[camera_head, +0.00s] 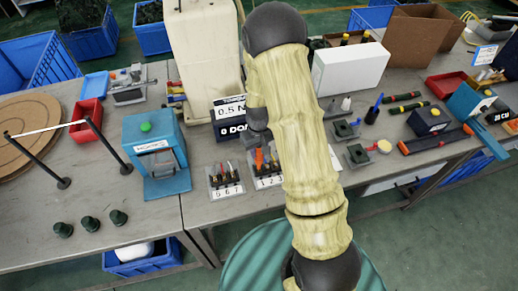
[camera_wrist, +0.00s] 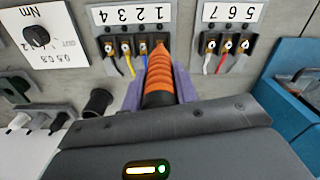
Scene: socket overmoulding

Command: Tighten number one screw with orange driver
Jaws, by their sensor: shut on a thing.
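My gripper (camera_wrist: 160,88) is shut on the orange driver (camera_wrist: 160,74), its purple fingers on both sides of the ribbed handle. The driver points at the right end of the terminal block labelled 1 to 4 (camera_wrist: 110,46), at the number one position. Its tip covers the number one screw, so I cannot tell whether they touch. Yellow, white and blue wires show at the block's other positions. In the head view the driver (camera_head: 260,160) shows as a small orange patch over this block (camera_head: 268,182), beside my arm.
A dial box marked Nm (camera_wrist: 38,35) is at the upper left. A blue machine (camera_head: 155,150) stands left of the blocks. A white box (camera_head: 350,68) is behind.

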